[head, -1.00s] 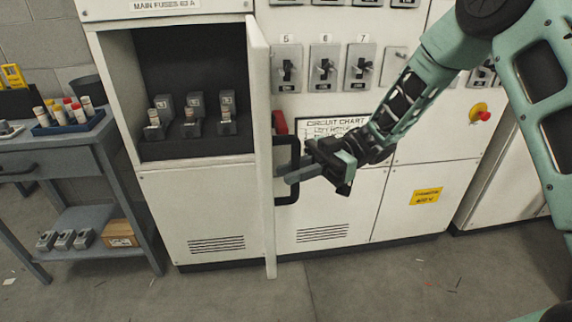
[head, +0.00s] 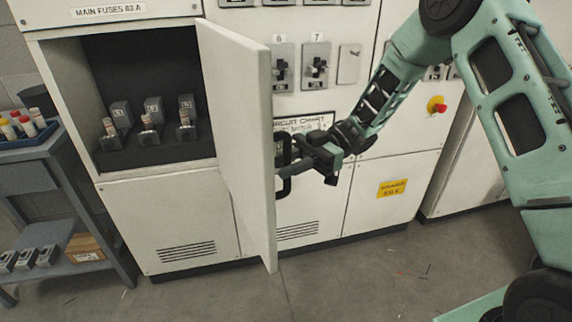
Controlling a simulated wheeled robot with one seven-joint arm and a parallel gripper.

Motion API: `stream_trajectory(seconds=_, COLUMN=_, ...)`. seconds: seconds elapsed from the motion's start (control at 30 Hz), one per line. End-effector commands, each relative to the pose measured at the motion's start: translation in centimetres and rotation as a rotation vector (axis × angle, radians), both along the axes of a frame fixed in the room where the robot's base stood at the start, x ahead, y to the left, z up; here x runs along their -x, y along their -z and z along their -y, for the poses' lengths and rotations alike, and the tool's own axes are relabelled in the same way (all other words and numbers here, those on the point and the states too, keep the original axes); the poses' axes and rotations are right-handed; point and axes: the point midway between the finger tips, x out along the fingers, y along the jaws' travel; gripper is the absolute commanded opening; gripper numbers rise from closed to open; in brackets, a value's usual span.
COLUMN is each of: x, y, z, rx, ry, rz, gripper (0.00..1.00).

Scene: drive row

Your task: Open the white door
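The white door (head: 240,130) stands swung wide open, hinged at the right side of the fuse compartment. Its inner face and free edge are towards me. Its black handle (head: 286,185) is on the far, outer side and is partly hidden by the door's edge. My gripper (head: 289,174) is at the handle, right of the door edge. Its fingers appear closed around the handle's upright bar, though the far finger is hard to see.
The open fuse compartment (head: 92,75) holds several fuse holders. A grey bench (head: 60,180) with a tray stands at the left. Switch panels and a red emergency button (head: 437,105) are at the right.

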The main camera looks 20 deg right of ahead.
Motion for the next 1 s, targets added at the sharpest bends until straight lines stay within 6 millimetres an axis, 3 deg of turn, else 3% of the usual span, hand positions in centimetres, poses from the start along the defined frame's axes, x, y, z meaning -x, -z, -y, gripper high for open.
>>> stream_trajectory(seconds=0.3, x=0.0, y=0.0, z=0.1, rx=0.001, ry=-0.001, rz=0.0, gripper=0.34)
stream_trajectory(seconds=0.47, x=-0.5, y=0.1, z=1.2, rx=0.001, ry=0.001, rz=0.001, gripper=0.34)
stream_trajectory(seconds=1.0, x=-4.5, y=0.2, z=12.4, rx=0.001, ry=0.003, rz=0.003, gripper=0.34)
